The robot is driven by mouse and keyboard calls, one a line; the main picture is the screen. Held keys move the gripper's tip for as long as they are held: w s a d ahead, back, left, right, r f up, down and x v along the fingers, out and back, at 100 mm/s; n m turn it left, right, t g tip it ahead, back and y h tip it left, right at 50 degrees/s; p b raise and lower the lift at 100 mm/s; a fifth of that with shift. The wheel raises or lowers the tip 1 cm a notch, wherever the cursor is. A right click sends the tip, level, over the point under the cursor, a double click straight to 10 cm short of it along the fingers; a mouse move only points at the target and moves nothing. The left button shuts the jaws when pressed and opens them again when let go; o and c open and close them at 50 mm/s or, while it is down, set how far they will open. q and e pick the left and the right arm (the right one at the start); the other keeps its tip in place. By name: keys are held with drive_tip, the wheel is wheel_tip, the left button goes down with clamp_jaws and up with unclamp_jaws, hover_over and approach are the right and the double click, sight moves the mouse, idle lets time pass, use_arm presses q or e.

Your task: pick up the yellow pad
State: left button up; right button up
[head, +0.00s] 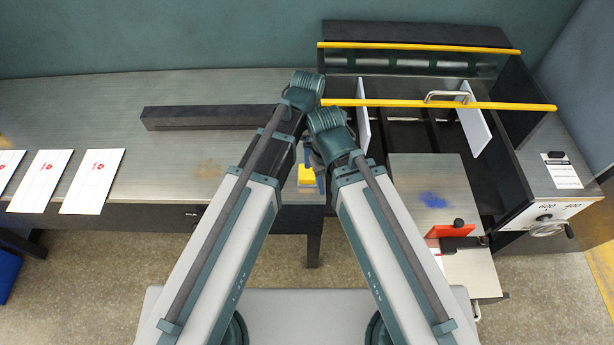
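A small patch of yellow, which looks like the yellow pad (305,174), shows in the gap between my two arms at the table's right front edge. Blue borders it above and on its right side. My arms hide part of it on both sides, so its full outline cannot be seen. Both my arms reach up from the bottom of the head view and bend close together above this spot. Neither gripper's fingers can be made out; the arm links cover that area. I cannot tell whether anything touches the pad.
A long dark bar (210,117) lies on the grey table (100,100). Several white printed sheets (92,181) lie at left. The slotter machine (510,180), with yellow rails (440,104), white dividers and a red block (451,231), stands at right. The table's middle left is clear.

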sight(307, 171)
use_arm(q)
drive_tip(key=shift+w+f+b, duration=0.1)
drive_tip(key=shift+f+b, duration=5.9)
drive_tip(key=shift+f, duration=0.45)
drive_tip(key=shift+r, duration=0.1)
drive_tip(key=c, duration=1.1)
drive_tip(key=shift+a+r, duration=0.1)
